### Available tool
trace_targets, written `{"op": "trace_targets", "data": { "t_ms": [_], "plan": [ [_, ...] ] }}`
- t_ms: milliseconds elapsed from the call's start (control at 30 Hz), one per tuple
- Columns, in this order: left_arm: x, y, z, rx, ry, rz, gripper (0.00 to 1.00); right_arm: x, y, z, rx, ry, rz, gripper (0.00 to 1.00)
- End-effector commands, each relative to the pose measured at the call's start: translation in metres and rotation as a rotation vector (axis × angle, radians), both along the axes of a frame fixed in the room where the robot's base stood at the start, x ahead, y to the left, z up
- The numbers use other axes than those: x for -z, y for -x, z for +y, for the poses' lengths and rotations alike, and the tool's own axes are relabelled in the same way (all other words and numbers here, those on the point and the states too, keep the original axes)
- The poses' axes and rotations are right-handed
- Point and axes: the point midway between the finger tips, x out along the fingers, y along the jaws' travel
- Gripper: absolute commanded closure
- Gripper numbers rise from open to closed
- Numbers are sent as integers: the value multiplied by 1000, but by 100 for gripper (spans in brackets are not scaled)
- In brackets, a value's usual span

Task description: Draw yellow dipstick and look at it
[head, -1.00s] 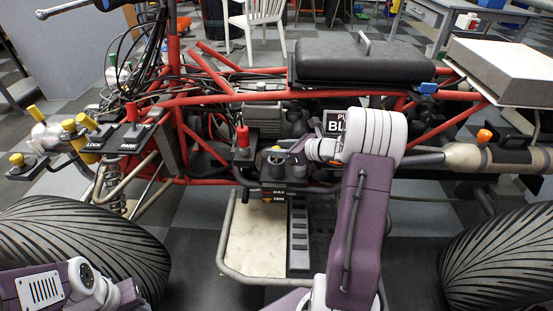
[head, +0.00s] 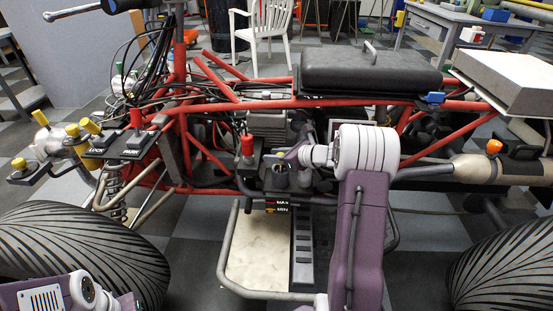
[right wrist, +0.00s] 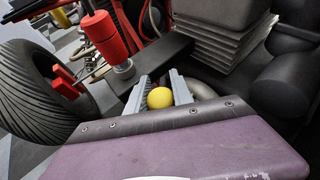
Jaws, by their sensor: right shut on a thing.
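The yellow dipstick shows in the right wrist view as a round yellow knob (right wrist: 159,98) between the two grey fingers of my right gripper (right wrist: 160,93). The gripper is shut on it. In the head view my right gripper (head: 288,156) reaches in from the right over a dark filler neck (head: 279,174), and the knob cannot be made out there. How much of the dipstick's rod is out of the neck is hidden. A MAX/MIN gauge plate (head: 277,204) sits just below. Only part of my left arm shows at lower left; its gripper is not visible.
A red cylinder on a post (head: 247,145) stands close left of the neck; it also shows in the right wrist view (right wrist: 103,37). Red frame tubes (head: 215,101) run above. Yellow-capped parts (head: 90,127) are at far left, big tyres (head: 75,245) on both sides.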

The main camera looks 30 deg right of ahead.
Motion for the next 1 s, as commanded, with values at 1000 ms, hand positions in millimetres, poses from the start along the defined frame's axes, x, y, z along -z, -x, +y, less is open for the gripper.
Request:
{"op": "trace_targets", "data": {
  "t_ms": [1000],
  "plan": [
    [-111, 0, 0, 0, 0, 0, 64, -143, 0, 0, -1, 1, -2, 100]
  ]
}}
